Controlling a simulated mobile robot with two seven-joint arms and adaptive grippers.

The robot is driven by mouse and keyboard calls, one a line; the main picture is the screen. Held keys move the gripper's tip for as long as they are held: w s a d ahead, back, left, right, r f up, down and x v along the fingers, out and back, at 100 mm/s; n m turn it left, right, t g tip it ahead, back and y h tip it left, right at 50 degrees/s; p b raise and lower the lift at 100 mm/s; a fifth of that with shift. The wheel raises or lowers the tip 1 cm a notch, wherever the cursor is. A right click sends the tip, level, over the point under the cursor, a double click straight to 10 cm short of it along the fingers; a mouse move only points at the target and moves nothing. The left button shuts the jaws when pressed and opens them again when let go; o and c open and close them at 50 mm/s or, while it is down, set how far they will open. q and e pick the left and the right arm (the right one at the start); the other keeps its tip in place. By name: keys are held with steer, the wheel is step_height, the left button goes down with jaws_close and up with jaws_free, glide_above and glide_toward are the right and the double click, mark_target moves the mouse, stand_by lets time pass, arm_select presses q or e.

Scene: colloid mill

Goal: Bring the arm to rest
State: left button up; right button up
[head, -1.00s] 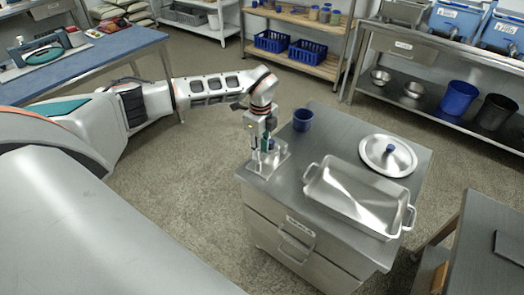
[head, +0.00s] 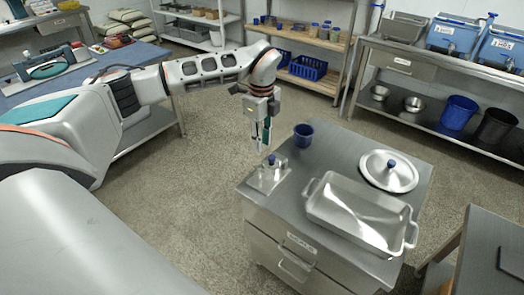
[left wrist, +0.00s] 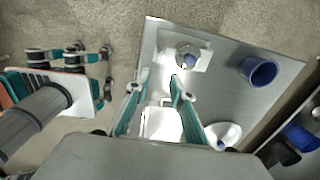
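My right gripper is outside the head view. Grey and teal parts that look like my right arm show at the left of the left wrist view, but their finger state is unclear.
A blue cup (head: 303,134), a steel tray with handles (head: 357,212) and a round lid with blue knob (head: 389,171) stand on the cabinet. A blue-topped bench (head: 105,62) is at left. Open floor (head: 205,180) lies left of the cabinet.

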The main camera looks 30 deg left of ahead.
arm_select(q)
steer(key=shift+r, duration=0.4)
